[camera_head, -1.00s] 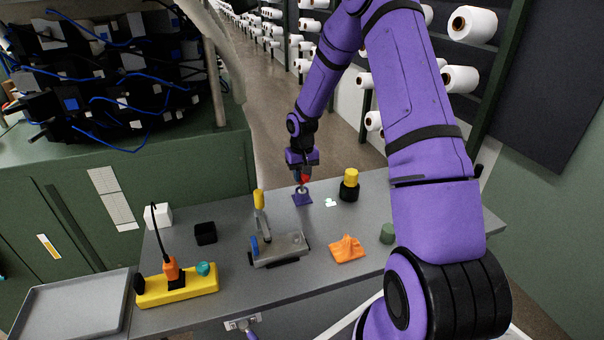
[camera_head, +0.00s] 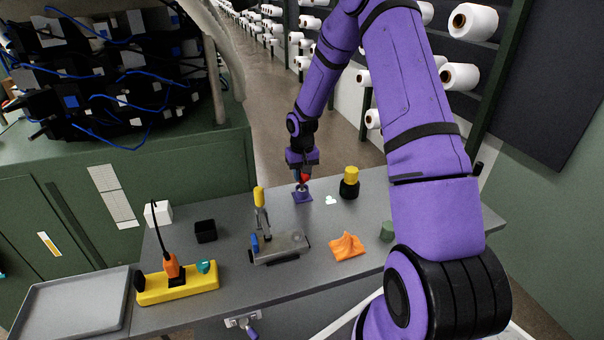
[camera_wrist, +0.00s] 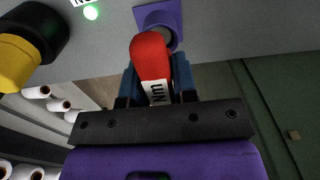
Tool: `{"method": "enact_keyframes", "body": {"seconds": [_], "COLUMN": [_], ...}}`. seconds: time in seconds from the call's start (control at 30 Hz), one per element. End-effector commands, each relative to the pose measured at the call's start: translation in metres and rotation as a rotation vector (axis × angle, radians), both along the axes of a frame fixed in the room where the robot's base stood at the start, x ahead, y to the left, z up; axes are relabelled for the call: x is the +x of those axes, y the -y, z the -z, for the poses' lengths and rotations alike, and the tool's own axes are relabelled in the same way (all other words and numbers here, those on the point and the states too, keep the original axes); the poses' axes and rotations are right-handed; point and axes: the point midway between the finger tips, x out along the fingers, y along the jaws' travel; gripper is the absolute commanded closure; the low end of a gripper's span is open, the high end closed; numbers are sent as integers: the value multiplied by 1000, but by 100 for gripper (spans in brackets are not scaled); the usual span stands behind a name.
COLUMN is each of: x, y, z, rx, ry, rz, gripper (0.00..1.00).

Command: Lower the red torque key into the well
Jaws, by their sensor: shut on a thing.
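The red torque key (camera_head: 304,178) is held in my gripper (camera_head: 303,171), directly above the purple well (camera_head: 302,198) on the table. In the wrist view the key's red handle (camera_wrist: 150,50), with a white label reading "Nm", sits between the two blue fingers of my gripper (camera_wrist: 155,85), which are shut on it. The purple square base of the well (camera_wrist: 170,12) shows just beyond the handle, with a grey round part at its middle. The key's lower end is hidden behind the handle, so I cannot tell how far it is in the well.
A black and yellow cylinder (camera_head: 349,185) stands close right of the well, with a small pale label (camera_head: 331,200) between.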

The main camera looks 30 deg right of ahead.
Motion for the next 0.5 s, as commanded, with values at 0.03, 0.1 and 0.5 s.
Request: {"method": "enact_keyframes", "body": {"seconds": [0.03,0.1,0.5], "x": [0,0,0], "y": [0,0,0], "z": [0,0,6], "rx": [0,0,0], "ry": [0,0,0], "rz": [0,0,0], "gripper": [98,98,98]}}
